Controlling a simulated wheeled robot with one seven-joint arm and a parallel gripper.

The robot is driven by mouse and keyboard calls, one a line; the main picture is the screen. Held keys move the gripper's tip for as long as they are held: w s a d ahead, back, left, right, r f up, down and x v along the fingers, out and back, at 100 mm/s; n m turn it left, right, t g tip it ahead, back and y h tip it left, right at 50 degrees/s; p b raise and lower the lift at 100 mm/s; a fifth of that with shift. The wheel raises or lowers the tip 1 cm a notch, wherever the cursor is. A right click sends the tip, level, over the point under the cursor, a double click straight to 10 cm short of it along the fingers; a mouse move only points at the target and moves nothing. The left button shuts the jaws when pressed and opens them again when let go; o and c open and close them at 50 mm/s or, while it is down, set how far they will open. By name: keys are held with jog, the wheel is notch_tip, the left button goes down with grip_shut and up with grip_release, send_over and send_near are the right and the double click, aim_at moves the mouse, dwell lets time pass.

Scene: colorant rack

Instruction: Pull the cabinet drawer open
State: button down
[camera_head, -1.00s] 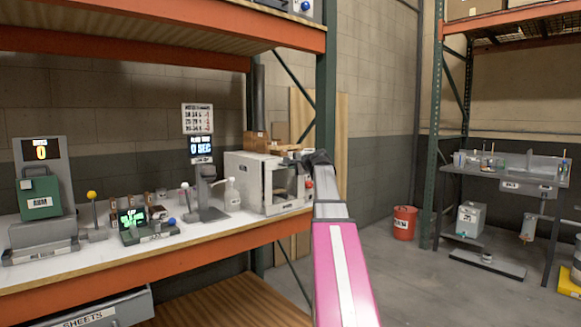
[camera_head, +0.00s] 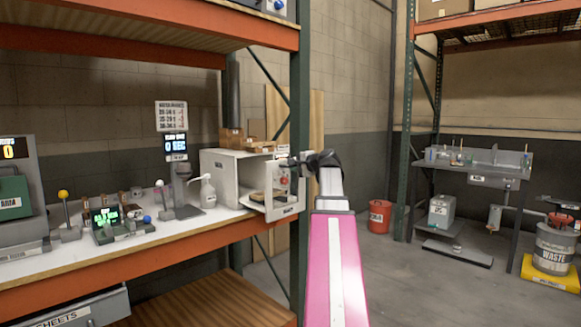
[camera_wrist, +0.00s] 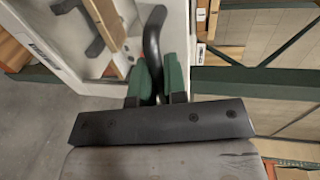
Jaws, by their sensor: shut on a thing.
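The white cabinet (camera_head: 220,175) stands on the bench at the middle of the head view. Its drawer (camera_head: 287,212) sticks out at the right end, with small items visible inside. My gripper (camera_head: 298,160) is at the drawer's front, near the top. In the wrist view, the green fingers of my gripper (camera_wrist: 158,78) are shut on the dark curved handle (camera_wrist: 151,40). The white drawer surface (camera_wrist: 70,73) fills the upper left there. The exact finger contact is partly hidden by my gripper's own body.
A green rack post (camera_head: 299,110) rises beside my gripper. A pump bottle (camera_head: 207,191) and a post-mounted display (camera_head: 176,145) stand left of the cabinet on the bench. A red bucket (camera_head: 380,215) is on the floor behind; the open grey floor lies to the right.

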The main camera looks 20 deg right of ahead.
dwell(0.3)
jog(key=c, duration=1.2)
grip_release()
jog(key=v, duration=1.1)
jog(key=shift+w+f, duration=0.1)
jog(key=w+a+f+n+g, duration=0.1)
jog(key=a+f+n+g, duration=0.15)
jog(key=a+f, duration=0.6)
jog(key=w+a+f+n+g+h, duration=0.1)
jog(key=a+f+g, duration=0.25)
jog(key=f, duration=1.05)
jog(key=w+a+f+n+g, duration=0.1)
jog(key=a+f+n+g, duration=0.1)
jog(key=a+f, duration=0.7)
jog(key=s+a+f+n+g+h, duration=0.1)
jog(key=s+a+f, duration=0.3)
jog(key=f, duration=0.4)
jog(key=s+a+f+n+g+h, duration=0.2)
jog(key=s+a+f+n+g, duration=0.1)
jog(key=f, duration=0.6)
jog(key=s+a+f+n+g+h, duration=0.1)
jog(key=s+a+f+n+g, duration=0.1)
jog(key=s+a+f+n, duration=0.2)
jog(key=s+a+f, duration=0.1)
jog(key=s+f, duration=0.2)
jog(key=f, duration=0.2)
jog(key=shift+s+a+g, duration=0.15)
jog(key=shift+a+g, duration=0.15)
jog(key=shift+a, duration=0.1)
